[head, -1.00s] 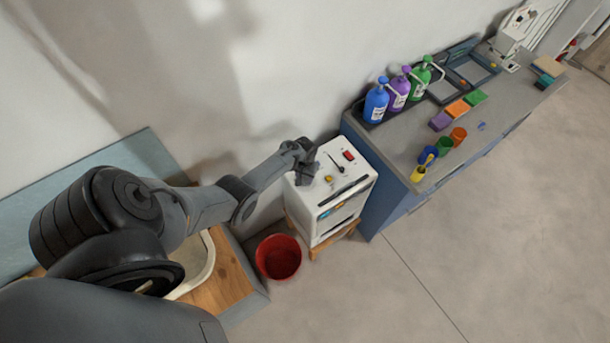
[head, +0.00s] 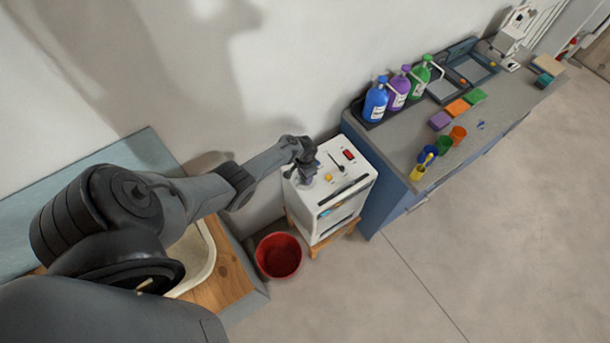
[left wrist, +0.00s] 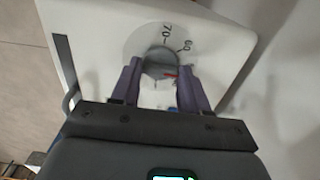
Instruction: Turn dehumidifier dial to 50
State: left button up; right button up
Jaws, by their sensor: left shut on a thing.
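The dehumidifier (head: 338,196) is a white box on a wooden stand in the head view. My left gripper (head: 308,178) is at the left part of its top panel and hides the dial there. In the left wrist view the round grey dial (left wrist: 160,63) sits between the two purple fingers of my left gripper (left wrist: 158,84), which are shut on it. The scale ring around the dial shows 70 and 60. A small red mark (left wrist: 170,73) shows on the dial, on the side near 60. The rest of the scale is hidden by the gripper. My right gripper is in neither view.
A blue workbench (head: 400,170) with bottles, cups and coloured blocks is close on the right. The wall is right behind the dehumidifier.

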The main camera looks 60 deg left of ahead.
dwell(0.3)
pick_arm(q)
jog(key=o, duration=1.1)
jog(key=shift+c, duration=0.2)
jog(key=shift+r, duration=0.1)
notch_tip(320, 180, up, 11)
jog(key=p, duration=0.4)
jog(key=shift+f, duration=0.2)
